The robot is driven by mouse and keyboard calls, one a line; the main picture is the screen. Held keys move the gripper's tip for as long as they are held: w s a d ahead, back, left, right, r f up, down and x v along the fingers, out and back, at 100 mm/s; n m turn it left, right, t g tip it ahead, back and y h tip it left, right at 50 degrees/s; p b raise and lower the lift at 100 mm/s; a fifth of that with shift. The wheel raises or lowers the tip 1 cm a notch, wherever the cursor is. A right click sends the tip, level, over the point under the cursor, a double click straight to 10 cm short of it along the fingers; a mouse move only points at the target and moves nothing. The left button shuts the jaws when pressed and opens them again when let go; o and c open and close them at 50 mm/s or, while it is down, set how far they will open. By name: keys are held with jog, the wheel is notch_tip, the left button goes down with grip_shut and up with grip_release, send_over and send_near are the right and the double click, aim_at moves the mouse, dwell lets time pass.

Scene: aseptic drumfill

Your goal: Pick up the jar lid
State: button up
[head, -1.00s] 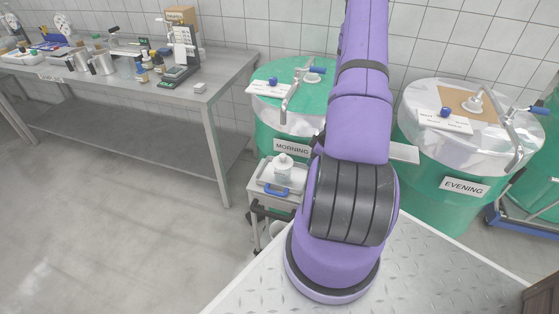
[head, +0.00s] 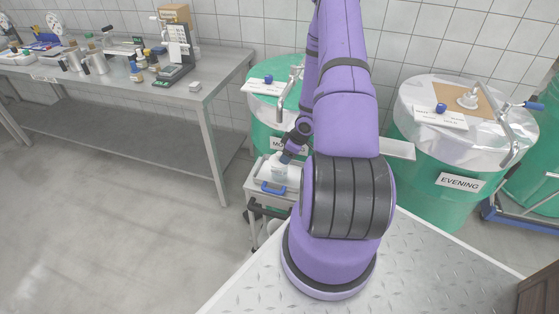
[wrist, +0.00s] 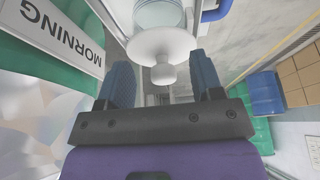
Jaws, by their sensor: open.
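The white jar lid (wrist: 160,46) is a round disc with a knob, seated on a pale jar (wrist: 158,14) in the wrist view. My gripper (wrist: 162,66) is open, with one blue finger on each side of the knob and clear gaps between. I cannot tell whether the knob is as deep as the fingertips. In the head view, my gripper (head: 291,152) is just above the jar (head: 279,170), which stands on a small trolley (head: 260,198). My gripper partly hides the lid there.
A blue handle (head: 272,188) lies at the front of the trolley top. The MORNING drum (head: 262,135) stands close behind, and the EVENING drum (head: 440,205) stands to the right. A steel bench (head: 212,105) with lab items is at left. Open floor lies between.

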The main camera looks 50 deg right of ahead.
aim_at(280, 153)
jog(key=w, duration=0.1)
jog(key=w+a, duration=0.1)
jog(key=w, duration=0.1)
jog(key=shift+a+f, duration=0.15)
jog(key=shift+f, duration=0.45)
jog(key=c, duration=1)
jog(key=shift+r, duration=0.1)
